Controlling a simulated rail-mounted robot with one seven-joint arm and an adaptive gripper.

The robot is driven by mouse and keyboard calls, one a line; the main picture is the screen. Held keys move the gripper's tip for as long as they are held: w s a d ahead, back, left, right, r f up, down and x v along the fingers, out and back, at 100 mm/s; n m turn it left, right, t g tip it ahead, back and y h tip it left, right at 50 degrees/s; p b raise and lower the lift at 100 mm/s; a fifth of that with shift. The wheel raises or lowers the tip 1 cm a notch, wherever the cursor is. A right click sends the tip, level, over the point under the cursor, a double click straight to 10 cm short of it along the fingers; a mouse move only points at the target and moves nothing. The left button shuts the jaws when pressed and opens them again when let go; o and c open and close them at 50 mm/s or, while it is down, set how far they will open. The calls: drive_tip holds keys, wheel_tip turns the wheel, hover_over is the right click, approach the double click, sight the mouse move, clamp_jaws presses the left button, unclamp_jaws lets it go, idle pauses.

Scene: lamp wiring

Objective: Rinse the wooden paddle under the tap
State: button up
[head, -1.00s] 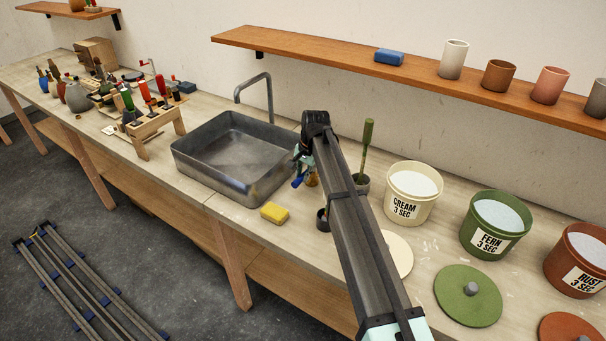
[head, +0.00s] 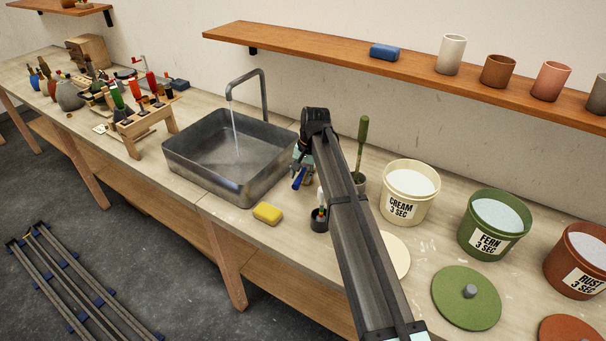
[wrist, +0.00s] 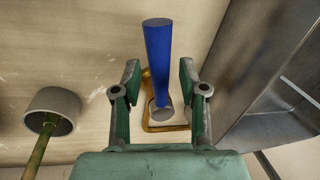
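The tap (head: 262,92) arches over the grey sink (head: 188,178), and a thin stream of water (head: 234,130) falls into it. My gripper (head: 302,165) is just right of the sink, low over the bench. In the wrist view my gripper (wrist: 158,95) is open, with a blue cylinder (wrist: 158,55) between its fingers and narrow gaps on both sides. The blue piece also shows in the head view (head: 299,179). A tan frame-like piece (wrist: 150,122) lies below it, partly hidden. I cannot clearly identify the wooden paddle.
A green-handled tool (head: 363,138) stands in a grey cup close right of my gripper. A dark cup (head: 319,222) and a yellow sponge (head: 267,213) are in front. Glaze buckets, including the cream one (head: 408,205), stand right. The wooden rack (head: 150,125) is left of the sink.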

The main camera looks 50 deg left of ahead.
drive_tip(key=shift+r, duration=0.15)
wheel_tip(320, 180, up, 12)
drive_tip(key=w+d, duration=0.1)
drive_tip(key=d, duration=0.1)
drive_tip(key=shift+f, duration=0.25)
idle(0.5)
